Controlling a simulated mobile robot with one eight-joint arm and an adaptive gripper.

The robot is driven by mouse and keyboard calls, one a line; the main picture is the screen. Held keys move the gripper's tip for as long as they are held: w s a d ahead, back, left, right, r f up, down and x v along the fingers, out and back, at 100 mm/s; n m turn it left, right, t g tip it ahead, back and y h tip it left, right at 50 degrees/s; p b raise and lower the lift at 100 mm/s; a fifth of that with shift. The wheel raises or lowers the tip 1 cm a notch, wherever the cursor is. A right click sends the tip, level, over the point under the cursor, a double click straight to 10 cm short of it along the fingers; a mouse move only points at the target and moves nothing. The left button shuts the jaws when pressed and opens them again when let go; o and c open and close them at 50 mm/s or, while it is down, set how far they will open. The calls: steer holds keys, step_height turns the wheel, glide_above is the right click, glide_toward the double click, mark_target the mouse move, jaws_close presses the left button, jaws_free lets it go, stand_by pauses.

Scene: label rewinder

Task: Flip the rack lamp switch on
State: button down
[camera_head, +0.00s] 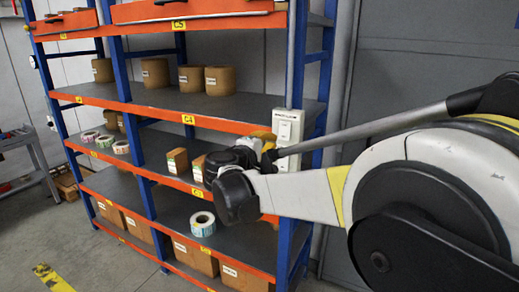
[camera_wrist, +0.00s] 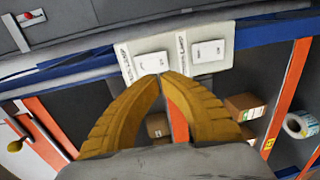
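A pale switch panel is fixed to the rack's blue front right upright; in the head view its upper switch (camera_head: 285,131) shows and my arm partly covers the lower part. In the wrist view it carries two white rocker switches, a left one (camera_wrist: 154,62) and a right one (camera_wrist: 207,51), each with small dark lettering I cannot read for sure. I cannot tell which is the rack lamp switch, or whether either is on. My gripper (camera_wrist: 166,75) has its yellow fingertips together, empty, just at the left switch's lower edge. Contact is unclear. In the head view my arm mostly hides the gripper.
The blue and orange rack (camera_head: 215,122) holds brown rolls (camera_head: 155,73), cartons (camera_head: 177,161) and label rolls (camera_head: 202,224). Grey cabinet doors (camera_head: 400,60) stand at right, behind my arm. A cart (camera_head: 25,160) stands at far left. Floor is clear at front left.

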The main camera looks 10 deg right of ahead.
mark_target(282, 135)
steer(key=b+x, duration=0.1)
steer(key=x, duration=0.5)
steer(key=shift+w+d+f, duration=0.1)
steer(key=shift+w+d, duration=0.1)
steer(key=shift+w, duration=0.1)
steer(key=shift+w+d, duration=0.1)
steer(key=shift+w, duration=0.1)
steer(key=shift+w+d, duration=0.25)
steer(key=shift+w, duration=0.05)
steer(key=shift+f, duration=0.1)
